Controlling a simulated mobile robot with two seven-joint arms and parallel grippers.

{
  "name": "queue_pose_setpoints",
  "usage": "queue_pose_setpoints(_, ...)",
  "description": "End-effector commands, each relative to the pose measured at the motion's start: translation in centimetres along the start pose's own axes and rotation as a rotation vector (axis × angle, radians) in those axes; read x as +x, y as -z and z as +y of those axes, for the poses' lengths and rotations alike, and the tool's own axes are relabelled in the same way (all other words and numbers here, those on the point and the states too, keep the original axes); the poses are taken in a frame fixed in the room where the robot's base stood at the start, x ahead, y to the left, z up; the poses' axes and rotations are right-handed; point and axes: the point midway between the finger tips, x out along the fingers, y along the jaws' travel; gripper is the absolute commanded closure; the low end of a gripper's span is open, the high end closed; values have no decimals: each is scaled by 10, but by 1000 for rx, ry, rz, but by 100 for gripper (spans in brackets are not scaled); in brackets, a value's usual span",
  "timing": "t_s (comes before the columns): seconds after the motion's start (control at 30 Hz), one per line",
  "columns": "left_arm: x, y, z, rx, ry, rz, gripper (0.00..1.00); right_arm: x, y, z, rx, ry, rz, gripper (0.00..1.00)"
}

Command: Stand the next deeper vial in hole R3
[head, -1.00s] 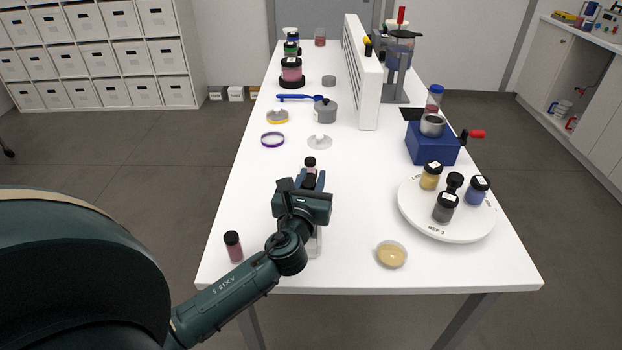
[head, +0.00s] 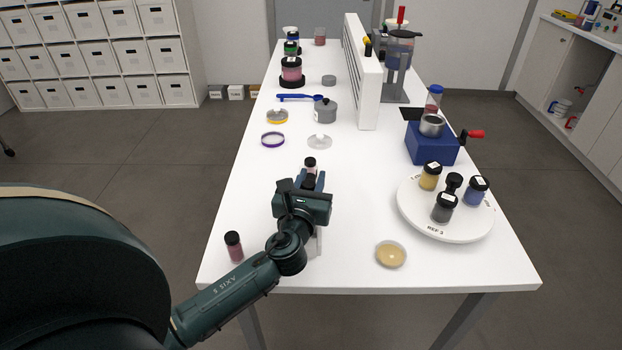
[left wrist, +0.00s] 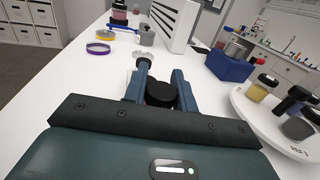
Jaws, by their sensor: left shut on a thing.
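My left gripper (head: 311,180) is shut on a small vial with a black cap (head: 310,162), above or near the white table at its middle. In the left wrist view the black cap (left wrist: 161,95) sits between the two fingers of the gripper (left wrist: 160,88); the vial's lower part is hidden. Another vial (head: 234,247), dark red with a black cap, stands upright at the near left of the table. A pale block (head: 318,243) shows partly behind my left arm; I cannot tell whether it is the rack, and hole R3 is not visible. My right gripper is not in view.
A white round turntable (head: 420,222) with several jars stands at the right, near a blue mill (head: 432,150). A tan dish (head: 391,254) lies near the front edge. A purple ring (head: 273,139) and a white slatted panel (head: 362,75) are farther back.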

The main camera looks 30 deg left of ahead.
Motion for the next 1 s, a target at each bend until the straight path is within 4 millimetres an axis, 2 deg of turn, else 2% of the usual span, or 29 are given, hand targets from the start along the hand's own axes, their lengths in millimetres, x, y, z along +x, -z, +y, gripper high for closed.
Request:
queue_pose_setpoints(0.47, 0, 1, 0, 1, 0, 0, 95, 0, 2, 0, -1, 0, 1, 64)
queue_pose_setpoints(1.0, 0, 15, 0, 0, 0, 1, 95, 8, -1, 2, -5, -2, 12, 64)
